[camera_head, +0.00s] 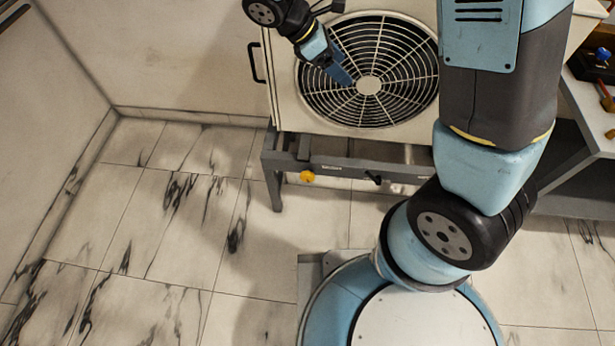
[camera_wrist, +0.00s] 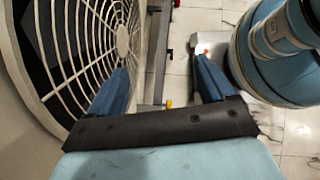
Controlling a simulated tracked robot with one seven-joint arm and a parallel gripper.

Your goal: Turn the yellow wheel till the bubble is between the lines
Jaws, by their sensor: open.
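The yellow wheel (camera_head: 307,176) is a small knob on the front of the grey stand, below the fan unit's left part. A small yellow spot, likely the same wheel (camera_wrist: 169,103), shows between my fingers in the wrist view, partly cut off by the gripper body. My gripper (camera_head: 341,75) is in front of the fan grille, above the wheel and apart from it. Its two blue fingers are spread with nothing between them in the wrist view (camera_wrist: 161,64). I cannot make out the bubble or its lines in either view.
The fan unit (camera_head: 281,92) with its round grille stands on the grey stand (camera_head: 270,160). A black handle (camera_head: 374,178) sits on the stand right of the wheel. A bench (camera_head: 590,105) with tools is at the right. The tiled floor at left is clear.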

